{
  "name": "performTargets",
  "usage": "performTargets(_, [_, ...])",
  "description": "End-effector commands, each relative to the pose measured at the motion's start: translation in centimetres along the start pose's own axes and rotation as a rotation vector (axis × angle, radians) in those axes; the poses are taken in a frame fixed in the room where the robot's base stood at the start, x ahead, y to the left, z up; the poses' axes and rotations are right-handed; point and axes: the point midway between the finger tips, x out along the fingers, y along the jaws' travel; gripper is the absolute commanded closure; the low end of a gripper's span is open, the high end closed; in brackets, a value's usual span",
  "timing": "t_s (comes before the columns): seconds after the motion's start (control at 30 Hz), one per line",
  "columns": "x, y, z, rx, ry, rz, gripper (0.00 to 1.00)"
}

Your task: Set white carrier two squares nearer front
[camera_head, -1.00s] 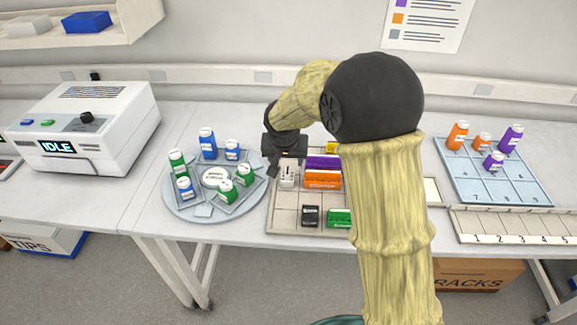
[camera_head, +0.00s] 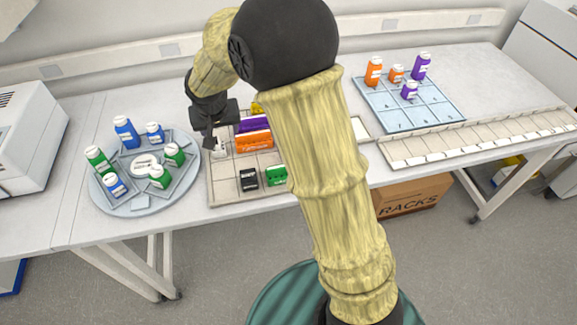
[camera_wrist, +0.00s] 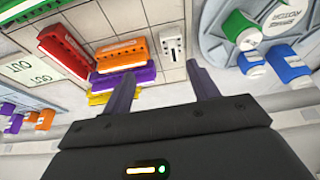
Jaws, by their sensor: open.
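The white carrier (camera_head: 221,149) stands upright in the left column of the gridded tray (camera_head: 222,190), left of the orange carrier (camera_head: 254,141). Bare squares lie on its front side. My gripper (camera_head: 210,141) is open and empty, low over the tray and close to the white carrier, partly covering it. In the wrist view the white carrier (camera_wrist: 172,43) shows whole, just beyond the tips of my open gripper (camera_wrist: 160,72), not between the fingers.
A purple carrier (camera_head: 252,125) is behind the orange one. A black carrier (camera_head: 248,179) and a green carrier (camera_head: 277,176) stand at the front. A round carousel (camera_head: 135,207) with several bottles is left. My arm hides the tray's right part.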

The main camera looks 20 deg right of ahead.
Motion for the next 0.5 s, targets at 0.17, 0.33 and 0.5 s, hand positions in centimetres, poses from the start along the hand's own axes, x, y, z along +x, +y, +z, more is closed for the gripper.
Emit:
performTargets(0.17, [-2.5, 7.0, 4.9, -0.006, -0.054, 0.006, 0.41])
performTargets(0.33, [-5.1, 13.1, 12.1, -0.011, -0.104, 0.0, 0.41])
performTargets(0.5, [-6.7, 16.1, 18.1, -0.016, -0.135, -0.009, 0.41])
